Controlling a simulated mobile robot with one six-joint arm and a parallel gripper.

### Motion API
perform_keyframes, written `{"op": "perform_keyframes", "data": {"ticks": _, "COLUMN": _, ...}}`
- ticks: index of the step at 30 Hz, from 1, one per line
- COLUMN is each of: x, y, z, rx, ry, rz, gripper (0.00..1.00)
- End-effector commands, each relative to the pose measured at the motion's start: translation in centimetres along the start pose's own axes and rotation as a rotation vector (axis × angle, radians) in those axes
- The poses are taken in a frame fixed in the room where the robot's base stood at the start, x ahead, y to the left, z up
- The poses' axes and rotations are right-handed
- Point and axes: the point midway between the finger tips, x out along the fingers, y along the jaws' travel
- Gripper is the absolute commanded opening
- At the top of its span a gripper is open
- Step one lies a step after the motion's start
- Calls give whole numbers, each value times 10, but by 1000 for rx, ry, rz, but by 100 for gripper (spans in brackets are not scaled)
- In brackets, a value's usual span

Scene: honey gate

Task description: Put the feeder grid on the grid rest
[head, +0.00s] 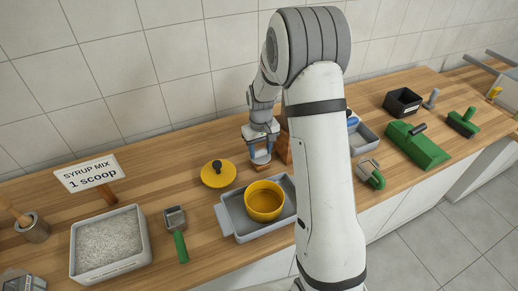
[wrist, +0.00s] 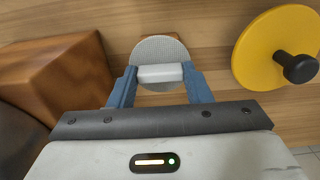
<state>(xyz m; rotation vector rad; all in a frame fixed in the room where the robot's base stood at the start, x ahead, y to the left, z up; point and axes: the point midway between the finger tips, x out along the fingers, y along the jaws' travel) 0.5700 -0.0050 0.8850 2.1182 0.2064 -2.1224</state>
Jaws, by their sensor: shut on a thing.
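My gripper (head: 260,158) is low over the wooden counter, just right of the yellow lid (head: 217,173). In the wrist view, my gripper (wrist: 160,74) has its two blue fingers shut on the light grey handle of a round, finely meshed disc, the feeder grid (wrist: 158,50). The grid seems to lie flat at or just above the counter; I cannot tell if it touches. A wooden edge shows just under it in the wrist view. I cannot make out the grid rest for certain. In the head view the grid is too small and covered to see clearly.
A yellow pot (head: 264,201) stands in a grey tray (head: 237,232) in front of my gripper. A brown wooden block (wrist: 62,80) stands close on the left in the wrist view. The yellow lid (wrist: 262,45) with a black knob lies on the right there. My arm hides part of the counter.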

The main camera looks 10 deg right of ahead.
Motion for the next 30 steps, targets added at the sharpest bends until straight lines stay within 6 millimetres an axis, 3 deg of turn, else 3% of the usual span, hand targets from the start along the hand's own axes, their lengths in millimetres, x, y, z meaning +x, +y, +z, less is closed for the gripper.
{"op": "perform_keyframes", "data": {"ticks": 11, "x": 7, "y": 0, "z": 0, "rx": -1, "ry": 1, "rz": 0, "gripper": 23}}
{"op": "perform_keyframes", "data": {"ticks": 12, "x": 5, "y": 0, "z": 0, "rx": -1, "ry": 2, "rz": 0, "gripper": 48}}
{"op": "perform_keyframes", "data": {"ticks": 19, "x": 5, "y": -1, "z": 0, "rx": -1, "ry": 1, "rz": 0, "gripper": 66}}
{"op": "perform_keyframes", "data": {"ticks": 30, "x": -5, "y": -1, "z": -1, "rx": -2, "ry": 4, "rz": 1, "gripper": 66}}
